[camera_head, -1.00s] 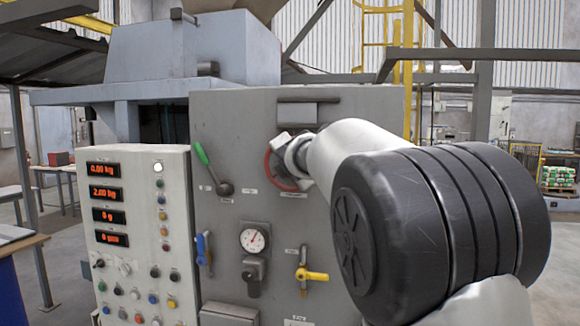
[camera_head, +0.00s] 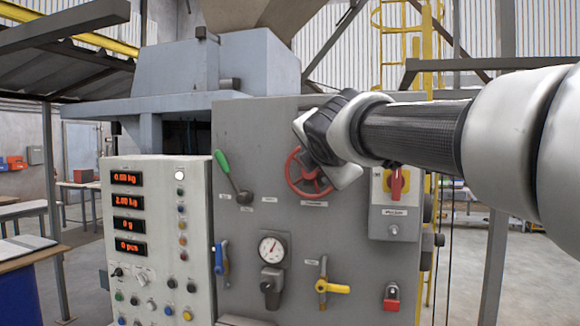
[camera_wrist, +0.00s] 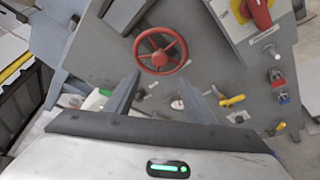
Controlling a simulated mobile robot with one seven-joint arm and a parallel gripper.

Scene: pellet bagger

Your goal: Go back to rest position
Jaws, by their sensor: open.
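My gripper (camera_head: 318,145) is in front of the grey machine panel (camera_head: 255,130), over the upper right of the red handwheel (camera_head: 300,182) in the head view. My arm reaches in from the right edge. In the wrist view my two fingers (camera_wrist: 172,82) are spread apart with nothing between them. The red handwheel (camera_wrist: 160,50) shows whole there, beyond the fingertips and apart from them. In the head view my gripper hides part of the wheel's rim.
A control box (camera_head: 155,240) with red displays stands left. Open floor (camera_head: 460,265) lies right.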

